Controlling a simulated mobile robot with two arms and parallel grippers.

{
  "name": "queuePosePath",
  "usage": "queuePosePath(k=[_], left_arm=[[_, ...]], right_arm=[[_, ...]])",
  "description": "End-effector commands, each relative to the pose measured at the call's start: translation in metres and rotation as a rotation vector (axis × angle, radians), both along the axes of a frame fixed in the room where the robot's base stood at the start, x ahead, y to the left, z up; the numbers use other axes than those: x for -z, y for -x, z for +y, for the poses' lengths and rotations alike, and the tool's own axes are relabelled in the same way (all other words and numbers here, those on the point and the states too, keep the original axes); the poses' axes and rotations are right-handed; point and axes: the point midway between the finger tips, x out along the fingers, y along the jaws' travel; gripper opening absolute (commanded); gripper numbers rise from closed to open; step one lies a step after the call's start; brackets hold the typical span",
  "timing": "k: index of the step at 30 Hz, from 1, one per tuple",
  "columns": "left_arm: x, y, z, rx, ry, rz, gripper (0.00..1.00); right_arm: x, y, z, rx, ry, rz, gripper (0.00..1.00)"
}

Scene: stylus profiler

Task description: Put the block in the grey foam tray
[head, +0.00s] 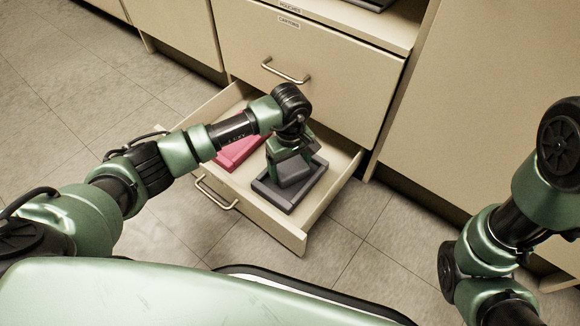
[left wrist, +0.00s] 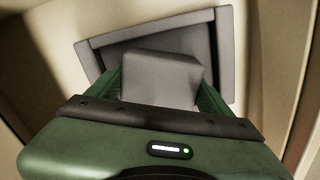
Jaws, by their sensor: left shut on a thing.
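A grey block (left wrist: 160,76) sits between the green fingers of my left gripper (left wrist: 162,92), which is shut on it. In the head view the block (head: 292,170) shows below the gripper (head: 290,160), over the grey foam tray (head: 283,202). The tray's rim (left wrist: 222,55) frames the block in the left wrist view. The tray lies in the open lower drawer. I cannot tell whether the block touches the tray's floor. Of my right arm only links show at the right; its gripper is out of view.
A pink-red tray (head: 240,152) lies in the same drawer, left of the grey one. The open drawer (head: 290,236) has raised walls and a front handle (head: 216,193). A closed drawer (head: 310,62) is above it. Tiled floor (head: 360,265) is clear in front.

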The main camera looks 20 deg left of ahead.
Motion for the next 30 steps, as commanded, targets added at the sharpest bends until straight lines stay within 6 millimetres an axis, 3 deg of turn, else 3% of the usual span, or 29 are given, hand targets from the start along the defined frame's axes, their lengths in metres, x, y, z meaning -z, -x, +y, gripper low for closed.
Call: queuePosePath(k=[2, 3, 4, 14, 30], left_arm=[[0.004, 0.0, 0.0, 0.0, -0.001, 0.0, 0.08], [0.003, 0.0, 0.0, 0.0, -0.001, -0.001, 0.89], [0.003, 0.0, 0.0, 0.0, 0.0, 0.0, 0.97], [-0.002, 0.0, 0.0, -0.001, 0.001, 0.001, 1.0], [-0.101, 0.0, 0.001, 0.0, -0.001, -0.001, 1.0]], right_arm=[[0.003, 0.0, 0.0, 0.0, 0.0, 0.0, 0.0], [0.002, 0.0, 0.0, 0.0, 0.0, 0.0, 0.0], [0.002, 0.0, 0.0, 0.0, 0.0, 0.0, 0.0], [-0.002, 0.0, 0.0, 0.0, 0.0, 0.0, 0.0], [-0.076, 0.0, 0.0, 0.001, 0.0, 0.0, 0.0]])
